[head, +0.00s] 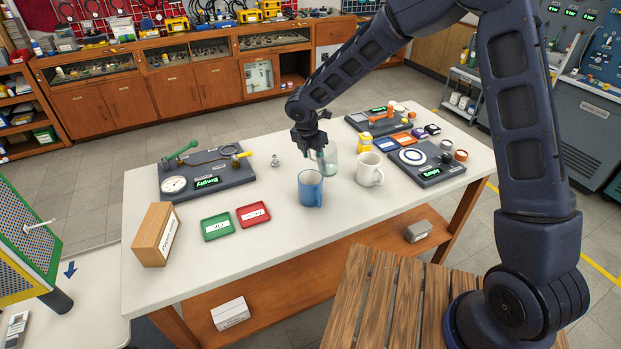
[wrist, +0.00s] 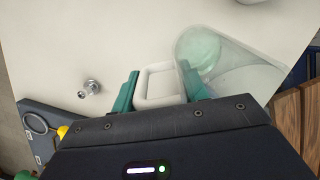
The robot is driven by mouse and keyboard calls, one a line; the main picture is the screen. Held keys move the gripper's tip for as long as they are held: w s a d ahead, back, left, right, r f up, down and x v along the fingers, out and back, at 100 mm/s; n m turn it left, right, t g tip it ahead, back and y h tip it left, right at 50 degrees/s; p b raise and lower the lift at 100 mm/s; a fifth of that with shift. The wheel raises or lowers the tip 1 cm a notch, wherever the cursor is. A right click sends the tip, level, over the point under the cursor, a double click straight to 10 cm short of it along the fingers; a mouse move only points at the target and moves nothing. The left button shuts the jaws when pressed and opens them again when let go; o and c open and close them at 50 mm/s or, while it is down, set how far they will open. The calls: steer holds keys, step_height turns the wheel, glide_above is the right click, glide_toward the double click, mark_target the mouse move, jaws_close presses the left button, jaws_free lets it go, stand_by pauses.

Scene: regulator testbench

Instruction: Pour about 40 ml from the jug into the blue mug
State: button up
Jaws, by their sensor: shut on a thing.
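The blue mug (head: 311,188) stands upright on the white table, its handle to the right. The clear jug (head: 331,161) is just behind it in the head view, partly hidden by my gripper. The wrist view shows the jug (wrist: 240,70) with pale green at its bottom and its pale handle (wrist: 157,70) between my fingers. My gripper (head: 312,150) is shut on the jug's handle; its green fingers also show in the wrist view (wrist: 158,90). The jug looks about upright. I cannot tell whether it touches the table. The blue mug is not visible in the wrist view.
A white mug (head: 369,170) stands right of the blue mug. Red (head: 253,214) and green (head: 217,226) trays and a wooden block (head: 156,235) are left. Test boards lie at the back left (head: 212,175) and right (head: 428,166). The front table edge is clear.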

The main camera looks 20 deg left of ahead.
steer(key=shift+w+f+g+y, duration=0.15)
steer(key=shift+f+g, duration=0.45)
steer(key=shift+f, duration=0.15)
steer(key=shift+w+f+g+y, duration=0.1)
steer(key=shift+f+g+y, duration=0.05)
steer(key=shift+f+g, duration=0.5)
steer(key=shift+f, duration=0.1)
